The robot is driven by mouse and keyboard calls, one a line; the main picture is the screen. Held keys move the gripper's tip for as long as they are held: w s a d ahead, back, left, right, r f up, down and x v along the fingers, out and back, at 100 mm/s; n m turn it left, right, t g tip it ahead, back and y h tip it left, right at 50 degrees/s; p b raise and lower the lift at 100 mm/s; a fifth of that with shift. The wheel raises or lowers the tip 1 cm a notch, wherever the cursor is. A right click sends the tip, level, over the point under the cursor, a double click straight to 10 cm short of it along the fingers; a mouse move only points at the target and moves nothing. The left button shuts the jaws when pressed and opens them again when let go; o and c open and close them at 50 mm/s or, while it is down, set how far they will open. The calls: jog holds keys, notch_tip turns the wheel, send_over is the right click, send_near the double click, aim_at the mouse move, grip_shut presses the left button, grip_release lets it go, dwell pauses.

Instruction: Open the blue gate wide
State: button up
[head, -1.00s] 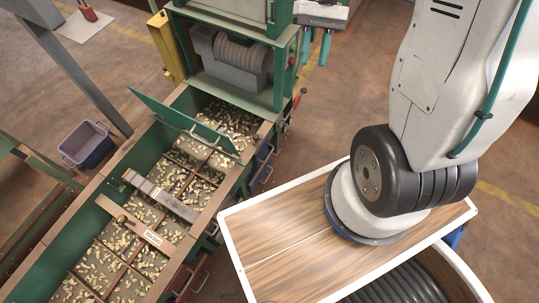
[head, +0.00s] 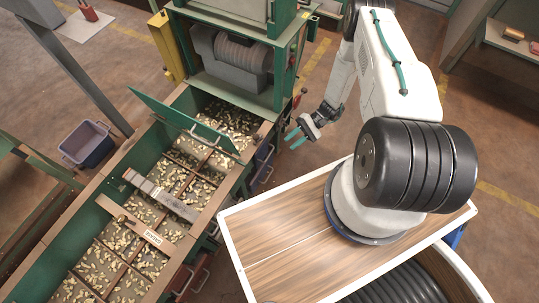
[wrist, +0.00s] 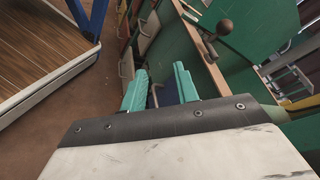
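The blue gate (head: 261,162) is on the right outer side of the hopper trough in the head view, with a pale handle on its front. How far it is open cannot be told. In the wrist view a dark blue panel (wrist: 167,94), likely this gate, shows between my fingers. My gripper (head: 292,139) is to the right of the gate, apart from it, with its teal fingers pointing left towards the trough. In the wrist view my gripper (wrist: 160,88) has its two fingers spread, with nothing held between them.
The green trough (head: 45,252) holds nuts in several compartments, with a raised green lid (head: 180,122). A red gate (head: 180,279) is further along the same side. A round-knobbed lever (wrist: 224,28) rises from the trough edge. Brown floor lies between trough and base.

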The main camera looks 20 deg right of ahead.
aim_at(269, 156)
notch_tip(269, 156, down, 12)
jog(key=w+a+n+t+y, duration=0.1)
jog(key=w+n+t, duration=0.15)
jog(key=t, duration=0.35)
jog(key=shift+r+x, duration=0.15)
jog(key=shift+x, duration=1.85)
jog(key=shift+r+x, duration=0.1)
jog(key=shift+x, duration=1.9)
jog(key=shift+a, duration=0.1)
grip_shut()
jog(key=shift+s, duration=0.1)
